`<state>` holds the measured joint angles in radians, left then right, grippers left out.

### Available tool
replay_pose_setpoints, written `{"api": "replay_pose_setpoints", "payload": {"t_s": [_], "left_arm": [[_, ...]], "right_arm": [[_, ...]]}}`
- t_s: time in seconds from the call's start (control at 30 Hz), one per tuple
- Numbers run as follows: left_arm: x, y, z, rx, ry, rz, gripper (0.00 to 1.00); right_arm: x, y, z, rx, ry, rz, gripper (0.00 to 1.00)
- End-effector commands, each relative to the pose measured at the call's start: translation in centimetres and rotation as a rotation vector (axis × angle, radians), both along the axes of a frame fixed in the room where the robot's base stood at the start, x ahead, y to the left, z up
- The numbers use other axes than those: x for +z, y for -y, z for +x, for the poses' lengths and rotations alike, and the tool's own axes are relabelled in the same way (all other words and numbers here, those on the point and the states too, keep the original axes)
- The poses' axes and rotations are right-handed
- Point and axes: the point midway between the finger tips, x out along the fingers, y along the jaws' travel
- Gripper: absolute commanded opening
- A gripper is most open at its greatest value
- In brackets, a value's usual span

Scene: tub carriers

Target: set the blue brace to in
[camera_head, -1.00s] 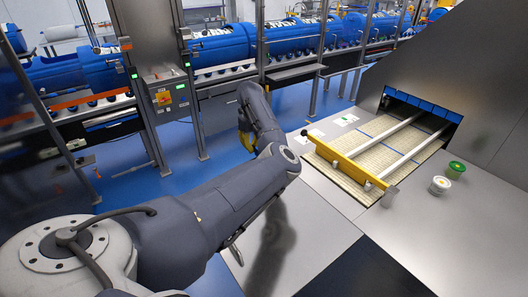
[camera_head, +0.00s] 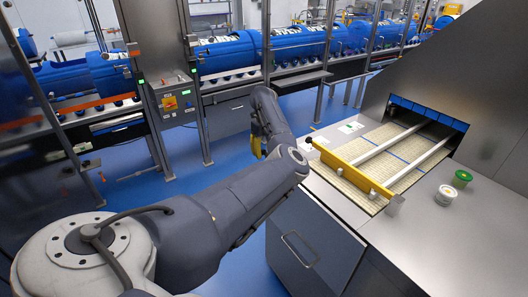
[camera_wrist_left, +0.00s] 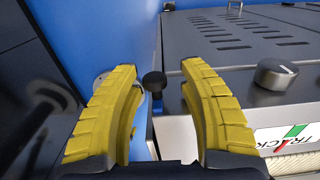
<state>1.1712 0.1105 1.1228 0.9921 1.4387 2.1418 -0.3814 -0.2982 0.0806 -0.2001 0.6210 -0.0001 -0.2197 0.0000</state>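I cannot tell for sure which part is the blue brace. A thin blue strip (camera_head: 397,157) lies on the pale conveyor between two white bars, behind a yellow crossbar (camera_head: 352,168). My left gripper (camera_head: 257,147) hangs left of the steel counter's edge, apart from the crossbar, partly hidden by its arm. In the left wrist view, the left gripper's yellow fingers (camera_wrist_left: 160,85) are apart. A black ball knob (camera_wrist_left: 153,82) shows in the gap between them; contact is not visible. My right gripper is out of view.
A steel hood (camera_head: 440,60) rises behind. A grey dial (camera_wrist_left: 277,73) shows beside the fingers. Blue floor lies left of the counter.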

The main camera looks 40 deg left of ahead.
Motion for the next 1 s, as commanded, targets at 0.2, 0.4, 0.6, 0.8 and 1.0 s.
{"api": "replay_pose_setpoints", "payload": {"t_s": [0.2,0.4,0.6,0.8,1.0], "left_arm": [[0.0,-0.1,-0.1,0.001,-0.001,0.001,0.46],[0.8,-0.1,-0.1,0.003,0.000,0.002,0.46],[3.9,-0.1,0.0,0.002,0.001,0.002,0.46],[7.4,-0.1,0.0,0.001,0.001,0.002,0.46],[10.2,0.0,0.0,0.000,0.001,0.001,0.46]], "right_arm": [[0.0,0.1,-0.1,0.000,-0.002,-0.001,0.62],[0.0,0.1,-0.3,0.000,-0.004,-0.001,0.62],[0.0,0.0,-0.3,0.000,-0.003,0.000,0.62],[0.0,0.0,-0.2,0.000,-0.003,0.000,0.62],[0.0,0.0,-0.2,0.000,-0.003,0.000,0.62]]}}
